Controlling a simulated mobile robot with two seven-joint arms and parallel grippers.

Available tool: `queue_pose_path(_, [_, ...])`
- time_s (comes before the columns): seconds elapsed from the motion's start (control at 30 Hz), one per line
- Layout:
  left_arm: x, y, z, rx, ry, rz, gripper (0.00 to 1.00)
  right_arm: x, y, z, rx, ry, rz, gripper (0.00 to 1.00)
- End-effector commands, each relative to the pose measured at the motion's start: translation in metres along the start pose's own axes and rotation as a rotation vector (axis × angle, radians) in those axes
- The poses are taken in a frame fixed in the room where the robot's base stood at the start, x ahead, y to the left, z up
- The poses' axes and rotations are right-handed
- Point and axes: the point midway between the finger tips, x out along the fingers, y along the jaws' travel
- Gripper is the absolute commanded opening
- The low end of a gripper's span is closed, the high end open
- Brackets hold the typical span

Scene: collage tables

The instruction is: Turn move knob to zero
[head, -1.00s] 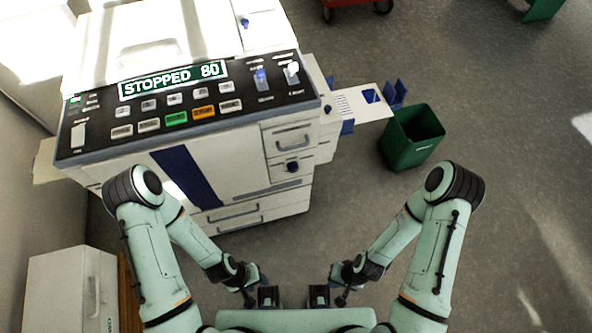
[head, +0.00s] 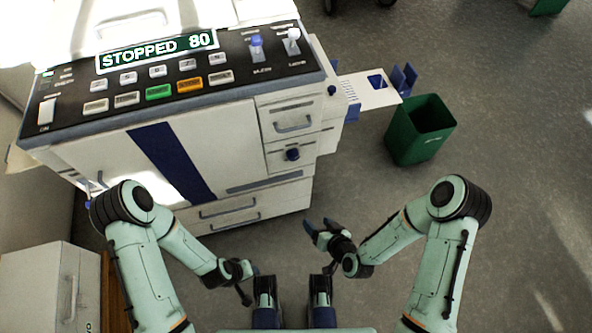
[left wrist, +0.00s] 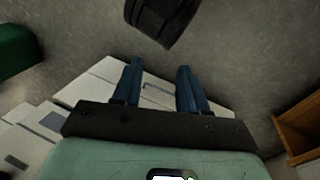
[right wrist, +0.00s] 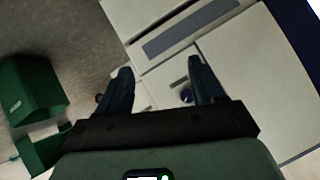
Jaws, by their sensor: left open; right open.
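The white machine (head: 95,160) has a dark sloped panel whose display (head: 157,51) reads "STOPPED 80". A dark blue round knob (head: 292,154) sits on the machine's front, below a drawer handle. A smaller blue knob (head: 332,90) is on its right side. My right gripper (head: 320,227) is open and empty, below and in front of the front knob, not touching it. In the right wrist view its fingers (right wrist: 160,68) are apart, with a small blue part (right wrist: 187,96) partly hidden behind one finger. My left gripper (left wrist: 158,70) is open and empty, low at the left.
The panel carries several buttons, a blue switch (head: 256,47) and a white switch (head: 292,41). A white tray (head: 370,90) sticks out at the machine's right, with a green bin (head: 420,130) beside it. A white cabinet (head: 40,285) stands at lower left.

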Motion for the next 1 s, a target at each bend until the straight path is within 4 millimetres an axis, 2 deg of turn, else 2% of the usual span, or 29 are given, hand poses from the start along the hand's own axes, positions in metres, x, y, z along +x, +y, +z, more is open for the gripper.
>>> queue_pose_path(0.03, [0.030,-0.009,-0.010,-0.003,0.029,-0.002,0.43,0.022,0.002,-0.007,-0.045,0.121,-0.029,0.68])
queue_pose_path(0.1, [0.049,-0.014,-0.023,-0.006,0.067,-0.003,0.43,0.032,-0.004,-0.030,-0.097,0.278,-0.062,0.68])
queue_pose_path(0.23, [0.072,-0.020,-0.042,-0.008,0.120,-0.004,0.43,0.037,-0.012,-0.063,-0.156,0.499,-0.098,0.68])
queue_pose_path(0.43, [0.080,-0.022,-0.053,-0.010,0.153,-0.004,0.43,0.035,-0.019,-0.086,-0.182,0.632,-0.115,0.68])
queue_pose_path(0.57, [0.080,-0.022,-0.057,-0.010,0.163,-0.004,0.43,0.044,-0.023,-0.096,-0.185,0.639,-0.117,0.68])
queue_pose_path(0.77, [0.089,-0.029,-0.055,-0.017,0.155,-0.014,0.43,0.076,-0.029,-0.118,-0.183,0.637,-0.117,0.68])
queue_pose_path(1.0, [0.103,-0.043,-0.038,-0.033,0.097,-0.038,0.43,0.116,-0.036,-0.145,-0.182,0.634,-0.114,0.68])
